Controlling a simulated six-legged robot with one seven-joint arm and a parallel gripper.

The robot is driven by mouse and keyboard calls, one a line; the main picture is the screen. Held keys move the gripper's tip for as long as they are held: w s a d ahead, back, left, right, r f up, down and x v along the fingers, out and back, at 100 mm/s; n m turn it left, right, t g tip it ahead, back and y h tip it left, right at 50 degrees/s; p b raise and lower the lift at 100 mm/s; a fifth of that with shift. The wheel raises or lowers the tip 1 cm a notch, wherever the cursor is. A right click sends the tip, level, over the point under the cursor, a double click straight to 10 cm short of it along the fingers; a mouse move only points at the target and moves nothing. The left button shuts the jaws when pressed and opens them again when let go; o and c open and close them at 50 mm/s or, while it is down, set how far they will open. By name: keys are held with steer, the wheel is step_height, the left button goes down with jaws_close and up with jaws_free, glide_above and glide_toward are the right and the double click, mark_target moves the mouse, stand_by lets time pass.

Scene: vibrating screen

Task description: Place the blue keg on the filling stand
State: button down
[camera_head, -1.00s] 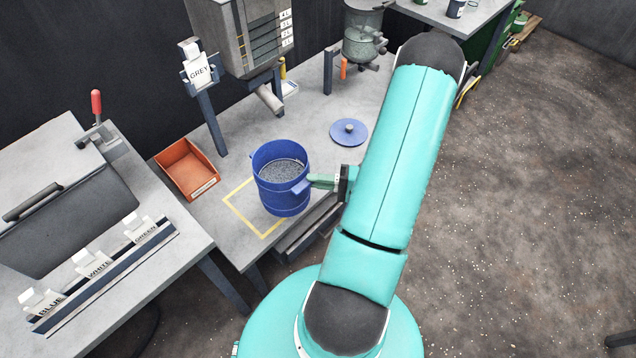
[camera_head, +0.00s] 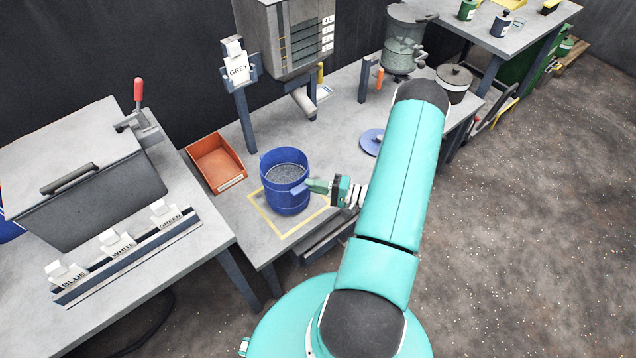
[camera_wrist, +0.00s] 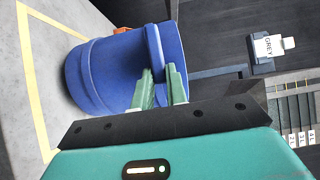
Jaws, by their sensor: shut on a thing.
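The blue keg (camera_head: 284,181) is open at the top and holds grey granular material. It is upright in the head view, over the yellow outlined square on the grey bench; I cannot tell whether it touches the bench. My gripper (camera_head: 309,187) is shut on the keg's handle at its right side. In the wrist view the green fingers (camera_wrist: 160,88) close on the handle of the keg (camera_wrist: 105,75). A blue lid (camera_head: 370,142) lies on the bench to the right. I cannot tell which thing is the filling stand.
An orange bin (camera_head: 215,163) sits left of the keg. A post with a GREY tag (camera_head: 238,72) and a grey hopper (camera_head: 290,40) with a spout stand behind it. A grey vessel (camera_head: 405,45) and a dark pot (camera_head: 454,82) are at back right. A tag rack (camera_head: 130,255) is at left.

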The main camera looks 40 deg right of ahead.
steer(key=shift+f, duration=0.9)
steer(key=c, duration=1.4)
jaws_free()
steer(key=shift+f, duration=0.1)
steer(key=shift+s, duration=0.15)
